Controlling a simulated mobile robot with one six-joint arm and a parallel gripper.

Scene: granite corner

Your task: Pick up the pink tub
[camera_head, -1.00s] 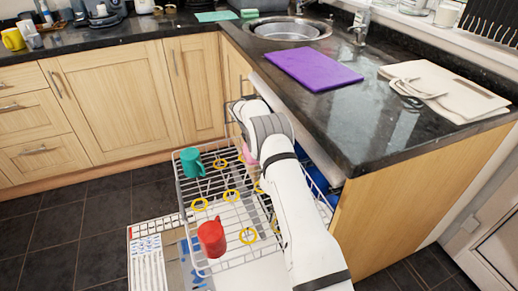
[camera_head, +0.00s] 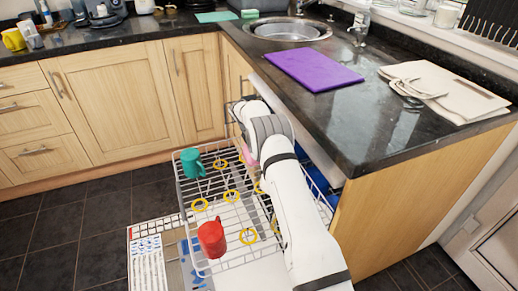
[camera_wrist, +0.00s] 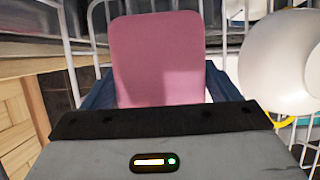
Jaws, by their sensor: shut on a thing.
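The pink tub (camera_wrist: 157,58) fills the middle of the wrist view, between the two dark blue fingers of my gripper (camera_wrist: 157,92). My gripper is shut on it. In the head view only a small pink part of the tub (camera_head: 249,154) shows beside my white arm, at the back of the dishwasher rack. My arm hides the rest of the tub and the fingers there. I cannot tell whether the tub touches the rack.
The pulled-out white wire rack (camera_head: 222,260) holds a teal mug (camera_head: 192,162), a red mug (camera_head: 211,238) and several yellow rings. A white round thing (camera_wrist: 282,62) stands close at the right in the wrist view. The black countertop (camera_head: 350,130) edge runs right beside my arm.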

